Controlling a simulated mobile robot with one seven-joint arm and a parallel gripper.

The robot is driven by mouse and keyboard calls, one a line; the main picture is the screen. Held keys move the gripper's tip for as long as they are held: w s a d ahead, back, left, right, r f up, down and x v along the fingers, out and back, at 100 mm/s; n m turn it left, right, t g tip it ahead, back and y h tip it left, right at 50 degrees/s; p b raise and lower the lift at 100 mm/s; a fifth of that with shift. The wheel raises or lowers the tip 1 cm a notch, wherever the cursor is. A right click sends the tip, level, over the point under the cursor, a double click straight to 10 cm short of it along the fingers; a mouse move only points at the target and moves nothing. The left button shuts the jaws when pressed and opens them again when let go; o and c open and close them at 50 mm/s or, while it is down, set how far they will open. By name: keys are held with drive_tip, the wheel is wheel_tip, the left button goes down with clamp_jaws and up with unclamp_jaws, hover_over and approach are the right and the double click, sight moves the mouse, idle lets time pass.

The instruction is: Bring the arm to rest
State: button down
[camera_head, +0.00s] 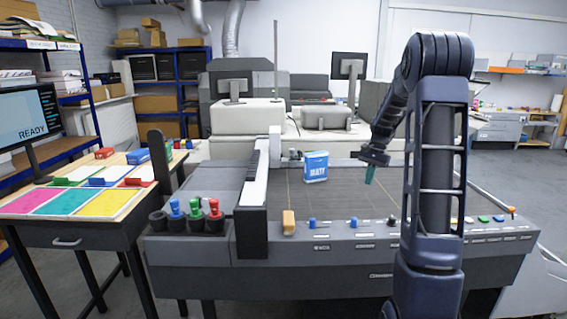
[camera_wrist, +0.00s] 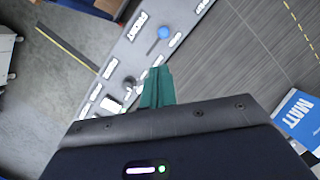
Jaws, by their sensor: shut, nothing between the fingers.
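My gripper (camera_head: 370,174) hangs at the end of my raised, folded arm, above the dark machine bed (camera_head: 350,200). Its teal fingers point down and are shut together with nothing between them. In the wrist view the teal fingers (camera_wrist: 157,88) show closed, over the grey control strip (camera_wrist: 130,60) along the front of the machine. The fingers look clear of the bed, with no object touching them.
A blue MATT box (camera_head: 315,167) stands on the bed left of my gripper. A yellow-orange block (camera_head: 289,222) sits at the front edge. Bottles with blue, green and red tops (camera_head: 195,209) stand at the left. A side table (camera_head: 108,214) holds coloured sheets.

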drive_tip(key=s+a+r+n+t+h, duration=0.1)
drive_tip(key=s+a+r+n+t, duration=0.15)
drive_tip(key=s+r, duration=0.45)
drive_tip(key=s+a+r+n+t, duration=0.1)
drive_tip(key=s+a+r, duration=0.2)
drive_tip(key=s, duration=0.7)
drive_tip(key=s+a+f+n+t+h, duration=0.1)
drive_tip(key=s+a+n+t, duration=0.1)
drive_tip(key=s, duration=1.5)
drive_tip(key=shift+s+f+n+t, duration=0.15)
drive_tip(key=shift+s+n+t, duration=0.25)
drive_tip(key=shift+n, duration=0.75)
drive_tip(key=shift+w, duration=0.15)
